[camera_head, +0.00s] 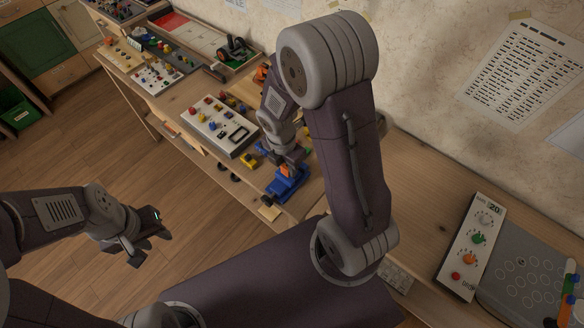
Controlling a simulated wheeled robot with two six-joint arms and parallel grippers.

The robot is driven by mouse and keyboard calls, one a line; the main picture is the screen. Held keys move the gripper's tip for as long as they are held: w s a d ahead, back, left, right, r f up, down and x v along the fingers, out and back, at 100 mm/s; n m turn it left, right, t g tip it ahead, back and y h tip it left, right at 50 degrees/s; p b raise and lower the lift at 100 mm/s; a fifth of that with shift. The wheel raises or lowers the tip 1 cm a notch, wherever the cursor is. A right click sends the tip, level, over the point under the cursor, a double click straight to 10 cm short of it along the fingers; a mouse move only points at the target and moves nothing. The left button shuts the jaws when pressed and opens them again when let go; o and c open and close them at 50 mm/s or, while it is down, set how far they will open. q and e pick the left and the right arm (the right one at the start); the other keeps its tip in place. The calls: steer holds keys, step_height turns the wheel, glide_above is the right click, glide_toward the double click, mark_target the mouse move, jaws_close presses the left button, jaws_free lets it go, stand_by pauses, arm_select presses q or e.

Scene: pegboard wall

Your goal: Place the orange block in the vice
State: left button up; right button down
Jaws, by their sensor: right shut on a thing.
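The blue vice (285,188) stands on the wooden bench near its front edge, in the middle of the head view. The small orange block (285,170) is at the vice, between the fingertips of my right gripper (288,162). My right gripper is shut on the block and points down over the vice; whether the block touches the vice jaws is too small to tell. My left gripper (153,248) is open and empty, out over the wooden floor at the left, well away from the bench.
A white panel with coloured knobs (220,125) lies left of the vice, with a yellow piece (249,160) near it. A control box (469,246) and a grey perforated board (532,275) are at the right. Bare bench (430,185) lies right of my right arm.

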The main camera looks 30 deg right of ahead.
steer(key=w+d+f, duration=0.2)
steer(key=shift+w+d, duration=0.15)
steer(key=shift+d, duration=0.2)
step_height(320, 180, down, 4)
steer(key=shift+f+b, duration=0.2)
steer(key=shift+b, duration=0.7)
steer(key=shift+r, duration=0.1)
steer(key=c, duration=1.1)
jaws_free()
steer(key=shift+c, duration=0.2)
